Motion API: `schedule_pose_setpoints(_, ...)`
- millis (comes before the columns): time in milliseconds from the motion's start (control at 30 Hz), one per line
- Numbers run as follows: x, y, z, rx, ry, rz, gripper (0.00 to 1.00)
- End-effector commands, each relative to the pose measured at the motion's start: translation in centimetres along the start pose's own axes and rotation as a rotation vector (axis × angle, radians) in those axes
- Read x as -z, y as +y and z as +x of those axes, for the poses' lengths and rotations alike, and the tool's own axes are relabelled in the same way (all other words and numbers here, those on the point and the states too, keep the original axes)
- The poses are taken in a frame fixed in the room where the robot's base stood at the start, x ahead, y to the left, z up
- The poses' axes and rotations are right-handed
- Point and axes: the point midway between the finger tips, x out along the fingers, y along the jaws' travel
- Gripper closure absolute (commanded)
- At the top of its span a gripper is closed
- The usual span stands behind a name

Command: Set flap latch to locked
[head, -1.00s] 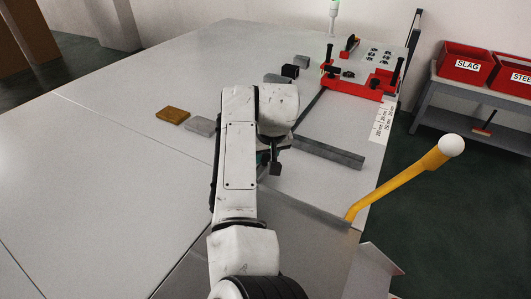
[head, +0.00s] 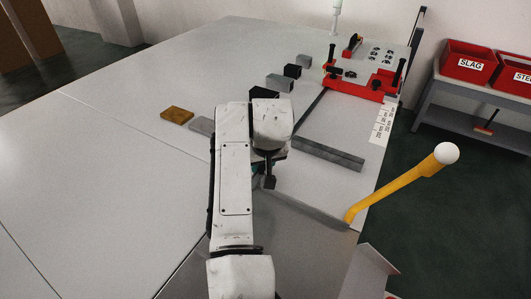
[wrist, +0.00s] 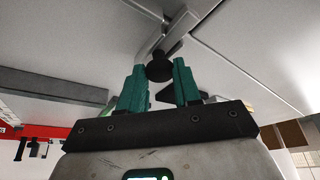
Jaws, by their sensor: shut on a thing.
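My gripper (wrist: 159,72) has two teal fingers, one on each side of a black round knob (wrist: 160,66), and is shut on it. The knob stands by a grey bracket on the pale surface and looks like the flap latch's knob. In the head view my white arm covers most of the gripper and latch. A grey metal flap (head: 310,232) lies at the table's near edge, partly behind my arm. The latch's setting cannot be read.
A yellow lever with a white ball (head: 446,153) rises right of the flap. A grey bar (head: 330,155) lies beyond my gripper. A red fixture (head: 362,88) and several blocks stand farther back. The left table (head: 80,170) is clear.

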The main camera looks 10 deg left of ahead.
Motion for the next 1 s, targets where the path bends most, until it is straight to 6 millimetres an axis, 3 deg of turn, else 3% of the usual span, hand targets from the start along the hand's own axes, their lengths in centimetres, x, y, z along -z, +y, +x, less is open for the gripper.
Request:
schedule_pose_setpoints(267,-0.3,-0.3,0.1,0.003,-0.011,-0.003,1.0)
schedule_pose_setpoints(300,-0.3,-0.3,0.1,0.003,-0.011,-0.003,0.65)
schedule_pose_setpoints(533,-0.3,-0.3,0.1,0.003,-0.009,-0.003,0.43)
schedule_pose_setpoints(833,-0.2,-0.2,-0.2,0.001,-0.006,-0.002,0.42)
schedule_pose_setpoints(1000,-0.1,-0.2,-2.1,0.0,-0.002,-0.002,0.42)
